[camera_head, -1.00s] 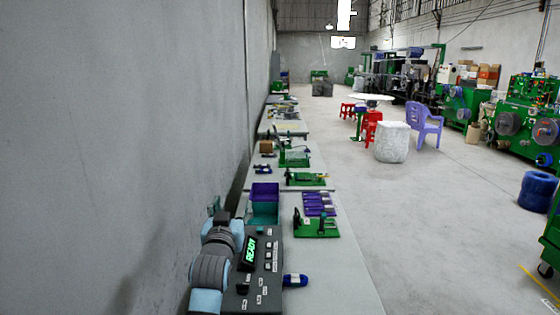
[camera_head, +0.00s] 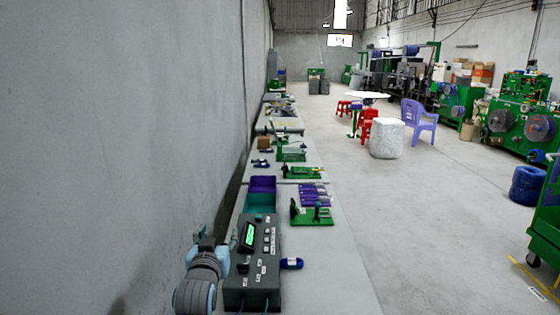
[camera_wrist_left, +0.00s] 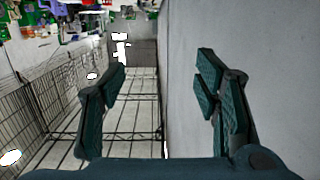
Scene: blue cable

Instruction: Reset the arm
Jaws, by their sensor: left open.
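My left arm comes in at the lower left of the head view, beside the grey wall. My left gripper (camera_head: 205,238) shows small there, left of the grey control box (camera_head: 252,262) and apart from it. In the left wrist view its two dark teal fingers (camera_wrist_left: 160,100) stand wide apart with nothing between them. Beyond the fingers are a bare wall and a wire rack. A blue cable bundle (camera_head: 291,263) lies on the grey table (camera_head: 325,280) to the right of the control box. My right gripper is in neither view.
Purple and teal bins (camera_head: 260,193) stand behind the control box. A green fixture (camera_head: 312,215) and several purple pieces (camera_head: 313,194) sit to their right. The wall (camera_head: 120,150) runs close along the left. A black wire rack (camera_wrist_left: 60,100) shows in the wrist view.

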